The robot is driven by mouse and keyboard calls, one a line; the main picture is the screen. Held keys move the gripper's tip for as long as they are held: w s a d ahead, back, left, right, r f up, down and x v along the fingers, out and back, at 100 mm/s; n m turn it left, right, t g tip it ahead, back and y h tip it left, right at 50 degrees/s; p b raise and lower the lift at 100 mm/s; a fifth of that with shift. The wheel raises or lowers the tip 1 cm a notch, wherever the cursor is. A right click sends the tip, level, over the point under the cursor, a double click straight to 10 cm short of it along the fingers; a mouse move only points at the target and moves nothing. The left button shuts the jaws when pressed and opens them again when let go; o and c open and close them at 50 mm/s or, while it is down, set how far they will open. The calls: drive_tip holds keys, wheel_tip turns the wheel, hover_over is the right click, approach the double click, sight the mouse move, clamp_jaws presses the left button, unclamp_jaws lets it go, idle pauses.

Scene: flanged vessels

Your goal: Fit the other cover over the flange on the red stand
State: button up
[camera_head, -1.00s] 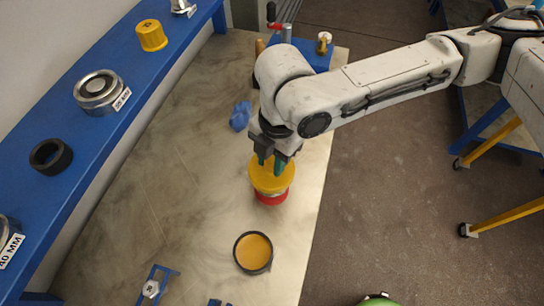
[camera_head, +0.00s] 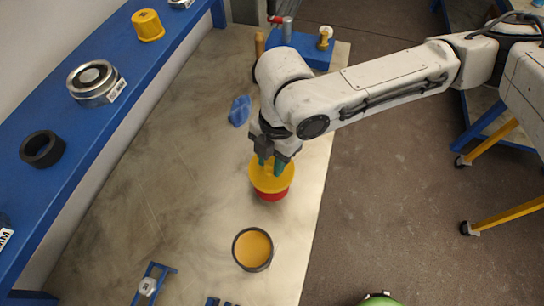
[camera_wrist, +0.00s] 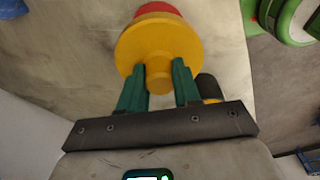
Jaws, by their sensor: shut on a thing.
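A yellow cover (camera_head: 268,178) with a flat disc and a central knob sits over the red stand (camera_head: 273,195), appearing level. The flange is hidden under it. My gripper (camera_head: 271,166) is above the cover with its teal fingers pointing down. In the wrist view, my gripper (camera_wrist: 160,76) is shut on the knob of the yellow cover (camera_wrist: 150,42), and the red stand (camera_wrist: 157,8) shows beyond the disc. A second round piece (camera_head: 253,249), orange-yellow on top with a dark rim, stands nearer on the table, apart from the gripper.
A blue shelf (camera_head: 88,135) on the left holds a yellow cap (camera_head: 148,26), a metal flange (camera_head: 93,82) and a black ring (camera_head: 42,148). A blue lump (camera_head: 240,111) and a blue tool block (camera_head: 306,50) are farther back. The table's left middle is clear.

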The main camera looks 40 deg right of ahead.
drive_tip(key=shift+f+b, duration=0.6)
drive_tip(key=shift+f, duration=0.4)
drive_tip(key=o, duration=1.1)
drive_tip(key=shift+r, duration=0.1)
drive_tip(key=shift+r, duration=0.1)
drive_tip(key=r, duration=0.3)
drive_tip(key=d+r, duration=0.1)
drive_tip(key=r, duration=0.6)
drive_tip(key=shift+w+d+r, duration=0.15)
drive_tip(key=shift+d+r, duration=0.1)
